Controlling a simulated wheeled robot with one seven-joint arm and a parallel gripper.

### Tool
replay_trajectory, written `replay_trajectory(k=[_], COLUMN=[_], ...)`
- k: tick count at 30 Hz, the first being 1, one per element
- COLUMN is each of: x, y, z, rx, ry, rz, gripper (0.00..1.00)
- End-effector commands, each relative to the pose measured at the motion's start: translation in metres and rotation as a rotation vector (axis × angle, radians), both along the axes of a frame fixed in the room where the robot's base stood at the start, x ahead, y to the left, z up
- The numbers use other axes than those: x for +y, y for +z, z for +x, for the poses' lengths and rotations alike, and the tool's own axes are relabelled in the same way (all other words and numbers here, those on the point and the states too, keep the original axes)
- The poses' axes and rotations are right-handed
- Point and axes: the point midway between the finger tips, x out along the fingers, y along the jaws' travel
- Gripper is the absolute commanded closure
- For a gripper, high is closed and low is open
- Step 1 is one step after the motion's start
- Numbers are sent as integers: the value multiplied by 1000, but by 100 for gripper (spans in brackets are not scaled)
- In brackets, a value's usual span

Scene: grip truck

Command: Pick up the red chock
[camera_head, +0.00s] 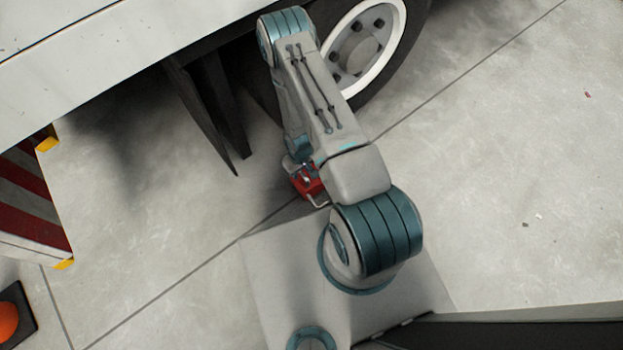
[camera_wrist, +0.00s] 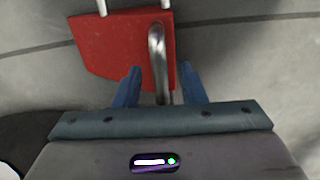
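The red chock (camera_wrist: 112,45) fills the upper middle of the wrist view, with a bent metal handle (camera_wrist: 157,60) on it and pale metal rods at its top edge. My gripper (camera_wrist: 158,85) is open, its two blue fingers apart at the chock's near edge. The handle's lower end lies between the fingers, with a gap visible on each side. In the head view the chock (camera_head: 309,184) shows as a small red patch beside my arm, which hides much of it. My fingers cannot be made out there.
A truck wheel (camera_head: 361,48) and the white truck body (camera_head: 100,50) stand at the top, with dark flaps (camera_head: 212,110) hanging beside the wheel. A red-and-white striped board (camera_head: 35,205) and an orange item (camera_head: 8,320) are at left. Concrete floor (camera_head: 520,170) at right is largely clear.

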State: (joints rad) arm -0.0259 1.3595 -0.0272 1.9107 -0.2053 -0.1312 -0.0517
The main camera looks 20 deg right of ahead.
Motion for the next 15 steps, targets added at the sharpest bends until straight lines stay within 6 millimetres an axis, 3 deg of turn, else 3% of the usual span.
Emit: replay_trajectory(k=[3,9,10,14,15], x=[0,0,0,0,0], y=[-17,-16,-16,-16,-16], z=[0,0,0,0,0], rx=[0,0,0,0,0], ry=[1,0,0,0,0], rz=[0,0,0,0,0], gripper=[63,63,66,100,100])
